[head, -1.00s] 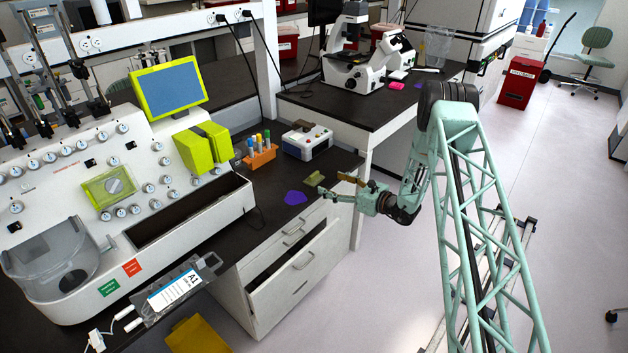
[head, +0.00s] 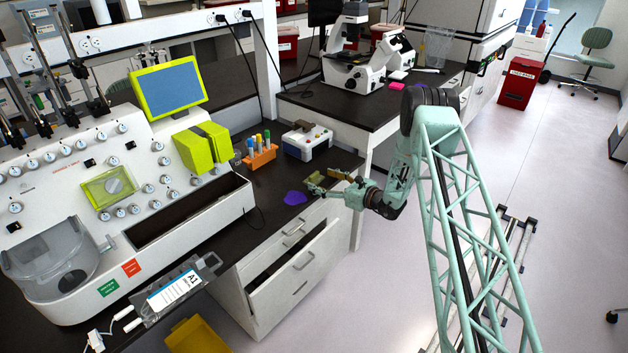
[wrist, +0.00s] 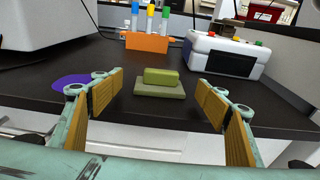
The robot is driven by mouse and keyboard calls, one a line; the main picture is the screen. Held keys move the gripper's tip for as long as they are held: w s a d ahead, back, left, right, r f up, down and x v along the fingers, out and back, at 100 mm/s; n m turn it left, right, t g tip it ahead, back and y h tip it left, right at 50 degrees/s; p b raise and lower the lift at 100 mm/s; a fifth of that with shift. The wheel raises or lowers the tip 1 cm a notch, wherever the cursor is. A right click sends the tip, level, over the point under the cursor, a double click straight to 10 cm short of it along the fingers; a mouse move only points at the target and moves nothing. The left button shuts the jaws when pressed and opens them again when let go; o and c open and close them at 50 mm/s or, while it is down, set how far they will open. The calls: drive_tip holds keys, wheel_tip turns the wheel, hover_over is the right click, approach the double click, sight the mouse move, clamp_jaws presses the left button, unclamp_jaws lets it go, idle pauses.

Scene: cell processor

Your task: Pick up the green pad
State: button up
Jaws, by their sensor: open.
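The green pad (wrist: 160,83) lies on the dark counter near its front edge. In the wrist view it looks like a small olive block on a wider flat base of similar colour. In the head view the green pad (head: 315,179) is a small patch partly hidden by my gripper. My gripper (head: 323,181) is open and empty at the counter's edge. In the wrist view its two tan-padded fingers (wrist: 157,97) stand left and right of the pad, with gaps on both sides; the pad appears centred and a little beyond the fingertips.
A purple flat piece (head: 295,198) lies left of the pad. Behind are an orange rack (head: 261,158) of capped tubes and a white device (head: 307,142) with coloured buttons. An open drawer (head: 298,270) juts out below the counter edge.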

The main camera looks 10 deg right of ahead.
sight(315, 177)
drive_tip(key=shift+x, duration=2.45)
drive_tip(key=c, duration=0.9)
